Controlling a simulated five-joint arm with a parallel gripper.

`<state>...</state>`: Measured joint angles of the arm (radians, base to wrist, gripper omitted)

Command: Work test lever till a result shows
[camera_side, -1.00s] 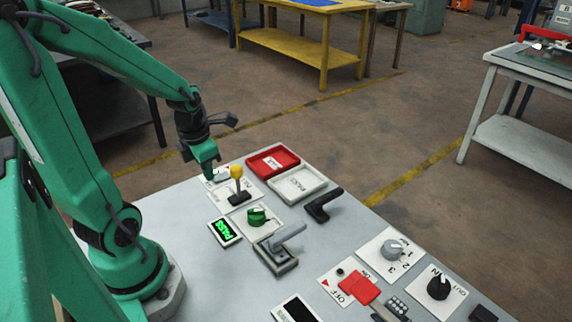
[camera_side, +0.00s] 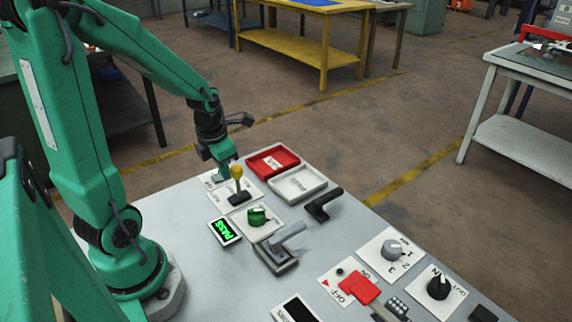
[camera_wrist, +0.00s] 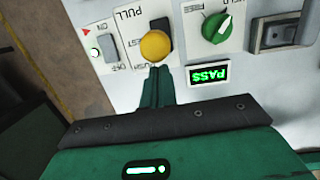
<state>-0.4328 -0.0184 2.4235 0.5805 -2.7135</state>
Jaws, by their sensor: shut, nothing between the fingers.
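The test lever is a yellow-knobbed stick (camera_side: 237,172) on a white plate at the table's left end; its knob (camera_wrist: 155,45) also shows in the wrist view. The small display (camera_side: 225,231) near it reads PASS in green, and the same green text shows in the wrist view (camera_wrist: 208,75). My gripper (camera_side: 224,168) is shut and empty, just behind and left of the knob in the side view. In the wrist view its closed fingertips (camera_wrist: 157,70) lie just below the knob. I cannot tell whether they touch it.
A green knob (camera_side: 257,216) and a grey lever (camera_side: 287,237) stand close by. A red tray (camera_side: 272,162) and a white tray (camera_side: 297,183) lie behind, with a black handle (camera_side: 323,206) beside them. More switches and dials fill the table's right part.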

